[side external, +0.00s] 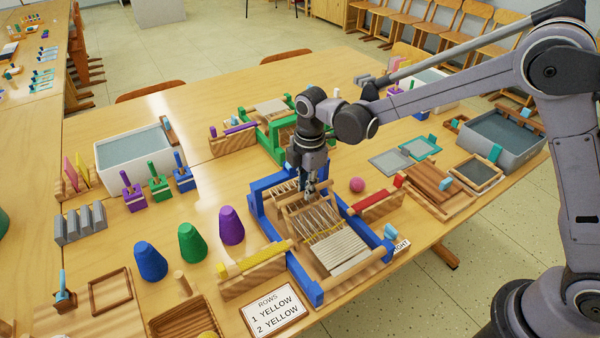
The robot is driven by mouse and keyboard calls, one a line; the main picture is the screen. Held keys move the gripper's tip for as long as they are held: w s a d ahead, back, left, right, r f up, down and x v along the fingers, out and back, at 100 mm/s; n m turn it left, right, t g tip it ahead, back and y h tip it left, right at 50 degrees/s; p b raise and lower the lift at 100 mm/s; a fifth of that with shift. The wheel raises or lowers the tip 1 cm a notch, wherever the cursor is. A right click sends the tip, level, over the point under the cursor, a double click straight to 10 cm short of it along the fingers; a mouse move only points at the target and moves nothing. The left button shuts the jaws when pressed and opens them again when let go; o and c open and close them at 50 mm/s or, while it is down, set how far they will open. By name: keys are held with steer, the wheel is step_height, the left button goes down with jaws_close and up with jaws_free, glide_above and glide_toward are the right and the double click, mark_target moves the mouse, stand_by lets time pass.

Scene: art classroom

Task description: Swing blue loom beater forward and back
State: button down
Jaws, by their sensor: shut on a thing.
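The blue loom (305,283) stands on the table in front of my arm, with pale threads and a woven grey-white strip (350,253) toward its near end. A yellow line crosses the threads. A wooden bar, which looks like the beater (293,208), spans the frame at the threads. My gripper (311,193) points down over the loom and is shut at this bar. The exact contact is small and partly hidden by the fingers.
A green loom (270,136) stands behind. Blue (150,262), green (191,243) and purple (231,226) cones stand left. A pink ball (357,184) and a red-topped wooden piece (376,203) lie right of the loom. A card (275,309) reading "ROWS 1 YELLOW 2 YELLOW" lies in front.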

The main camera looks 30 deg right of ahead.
steer(key=shift+s+r+t, duration=0.3)
steer(key=shift+s+t, duration=0.2)
steer(key=shift+s, duration=0.2)
steer(key=s+t, duration=0.1)
steer(key=s, duration=0.3)
steer(key=s+f+t, duration=0.1)
steer(key=s+t, duration=0.1)
steer(key=s, duration=0.2)
steer(key=s+t, duration=0.1)
steer(key=s, duration=0.4)
steer(key=shift+f+t, duration=0.2)
steer(key=shift+t, duration=0.1)
steer(key=shift+s+f, duration=0.7)
steer(key=shift+s, duration=0.35)
steer(key=c, duration=1.3)
jaws_free()
steer(key=shift+c, duration=0.2)
steer(key=v, duration=1.2)
steer(key=shift+w, duration=0.15)
